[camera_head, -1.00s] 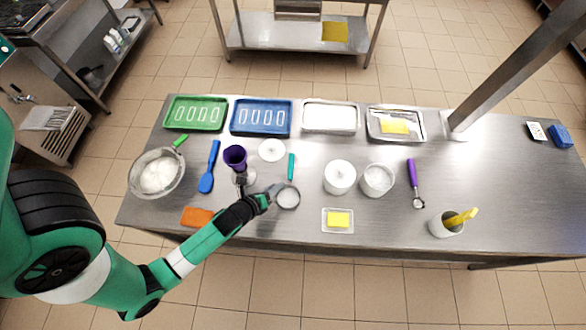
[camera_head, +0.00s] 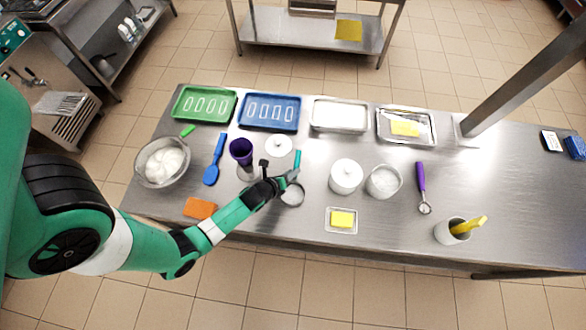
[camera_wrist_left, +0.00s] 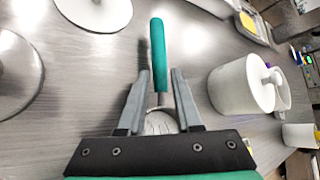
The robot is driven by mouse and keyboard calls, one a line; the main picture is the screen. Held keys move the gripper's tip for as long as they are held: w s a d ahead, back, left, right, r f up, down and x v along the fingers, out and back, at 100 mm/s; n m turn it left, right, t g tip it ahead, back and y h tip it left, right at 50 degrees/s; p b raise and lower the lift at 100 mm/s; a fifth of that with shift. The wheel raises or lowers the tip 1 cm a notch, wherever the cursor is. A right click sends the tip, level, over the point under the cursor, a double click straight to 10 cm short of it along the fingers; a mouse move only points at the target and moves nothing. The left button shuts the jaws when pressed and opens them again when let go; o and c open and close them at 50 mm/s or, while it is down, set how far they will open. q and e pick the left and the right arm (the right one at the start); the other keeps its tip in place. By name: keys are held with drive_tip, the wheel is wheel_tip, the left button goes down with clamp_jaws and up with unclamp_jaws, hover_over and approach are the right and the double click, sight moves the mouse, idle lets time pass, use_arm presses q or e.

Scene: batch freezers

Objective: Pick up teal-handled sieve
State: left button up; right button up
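The teal-handled sieve lies on the steel table, its teal handle (camera_head: 297,159) pointing toward the back and its round mesh bowl (camera_head: 292,195) nearer the front edge. My left gripper (camera_head: 291,177) is over the sieve, between handle and bowl. In the left wrist view the gripper (camera_wrist_left: 159,75) is open, with one finger on each side of the sieve's neck. The teal handle (camera_wrist_left: 159,55) stretches out beyond the fingertips, and the bowl (camera_wrist_left: 160,122) is partly hidden behind the gripper. I see no finger touching the sieve. My right gripper is not in view.
A small tray with a yellow block (camera_head: 342,219) is at the front. Clear table lies around the handle.

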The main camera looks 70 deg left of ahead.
use_arm(q)
drive_tip(key=shift+x, duration=1.2)
clamp_jaws()
drive_tip(key=shift+r, duration=0.15)
